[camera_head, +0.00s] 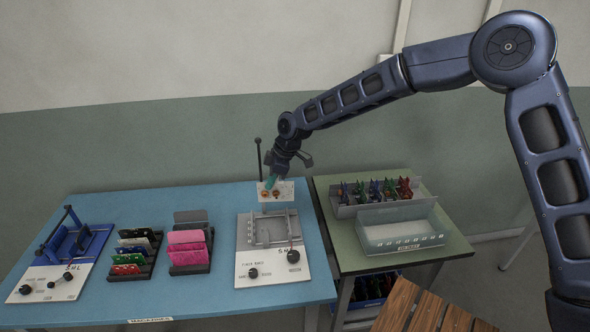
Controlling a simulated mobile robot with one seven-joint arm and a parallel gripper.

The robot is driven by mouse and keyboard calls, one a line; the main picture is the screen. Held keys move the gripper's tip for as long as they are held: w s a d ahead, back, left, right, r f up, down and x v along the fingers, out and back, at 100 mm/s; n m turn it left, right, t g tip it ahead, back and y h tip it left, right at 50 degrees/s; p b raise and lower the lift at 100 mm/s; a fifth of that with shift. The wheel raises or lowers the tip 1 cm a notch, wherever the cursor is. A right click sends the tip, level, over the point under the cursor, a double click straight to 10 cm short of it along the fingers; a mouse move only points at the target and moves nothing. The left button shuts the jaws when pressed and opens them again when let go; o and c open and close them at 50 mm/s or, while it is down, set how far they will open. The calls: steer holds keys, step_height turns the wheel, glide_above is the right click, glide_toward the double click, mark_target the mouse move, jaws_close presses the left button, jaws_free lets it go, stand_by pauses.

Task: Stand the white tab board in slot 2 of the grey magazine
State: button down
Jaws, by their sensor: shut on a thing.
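My gripper (272,182) is shut at the back of the blue table, above and behind the right-hand white fixture. A white board (283,197) with small brown-orange parts is at its fingertips, and I take it to be the held tab board. A small teal piece shows at the fingers. Two dark slotted racks stand near the middle of the blue table. One rack (133,268) holds several green, white and red boards. The other rack (189,269) holds pink boards and a grey one at the back. I cannot tell which is the grey magazine, nor read slot numbers.
The white fixture (272,271) with a grey frame and a black knob stands below my gripper. A blue-framed fixture (50,284) is at far left. On the green table (336,262) are a grey bin (347,211) of coloured parts and a pale tray (398,244). A wooden stool (430,308) is in front.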

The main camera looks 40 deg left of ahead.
mark_target(264, 201)
steer(key=s, duration=0.2)
steer(key=shift+s+a+n, duration=0.3)
steer(key=shift+s, duration=0.05)
steer(key=shift+s+f, duration=0.2)
steer(key=shift+s, duration=0.05)
steer(key=shift+f, duration=3.25)
steer(key=shift+f, duration=0.35)
steer(key=shift+w+f, duration=0.1)
steer(key=shift+f, duration=0.8)
steer(key=shift+f, duration=0.15)
steer(key=shift+f, duration=0.65)
steer(key=shift+f, duration=0.1)
steer(key=shift+f, duration=0.65)
